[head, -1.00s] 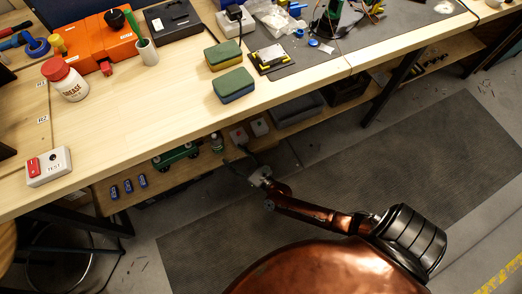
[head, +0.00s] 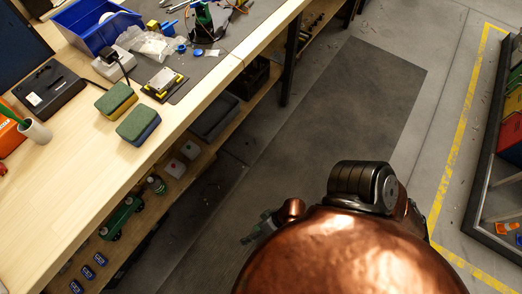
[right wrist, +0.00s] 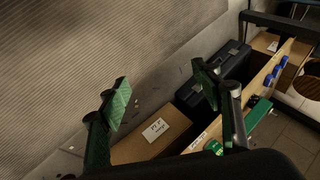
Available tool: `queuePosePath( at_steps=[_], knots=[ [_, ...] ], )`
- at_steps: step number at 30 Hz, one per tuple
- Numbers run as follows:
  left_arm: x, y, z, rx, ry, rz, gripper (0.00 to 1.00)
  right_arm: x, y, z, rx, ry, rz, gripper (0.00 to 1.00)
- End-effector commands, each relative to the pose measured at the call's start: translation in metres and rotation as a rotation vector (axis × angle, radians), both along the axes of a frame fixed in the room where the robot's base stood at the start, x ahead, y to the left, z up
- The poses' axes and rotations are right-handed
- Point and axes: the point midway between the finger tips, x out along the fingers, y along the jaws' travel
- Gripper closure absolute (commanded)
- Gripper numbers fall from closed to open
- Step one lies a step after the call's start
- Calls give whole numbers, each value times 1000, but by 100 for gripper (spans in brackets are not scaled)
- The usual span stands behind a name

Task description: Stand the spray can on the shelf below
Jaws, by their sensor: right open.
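A small green and white can (head: 155,184), which looks like the spray can, is on the lower shelf (head: 172,200) below the bench. It appears upright, but it is small in the head view. A green and white piece in the right wrist view (right wrist: 213,147) may be the same can, partly hidden behind a finger. My right gripper (right wrist: 163,88) is open with nothing between its fingers. In the head view it is partly hidden behind my body, over the floor in front of the shelf and apart from the can. My left gripper is not in view.
Two switch boxes (head: 190,149), a green toy-like vehicle (head: 122,217) and several blue items (head: 88,272) share the shelf. A grey tray (head: 215,117) is further along. The bench top (head: 75,165) overhangs the shelf. The floor mat (head: 340,120) is clear.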

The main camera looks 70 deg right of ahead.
Motion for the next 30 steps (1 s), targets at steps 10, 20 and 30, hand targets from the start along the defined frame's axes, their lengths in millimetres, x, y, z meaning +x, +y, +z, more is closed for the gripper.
queuePosePath(
  at_steps=[10, 20, 30],
  knots=[
    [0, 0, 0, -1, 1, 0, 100, -101, -52, 23, -377, 117, 453, 41],
    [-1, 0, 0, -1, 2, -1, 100, -104, -54, 24, -386, 120, 470, 41],
    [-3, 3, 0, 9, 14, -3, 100, -105, -58, 24, -393, 131, 471, 41]
  ],
)
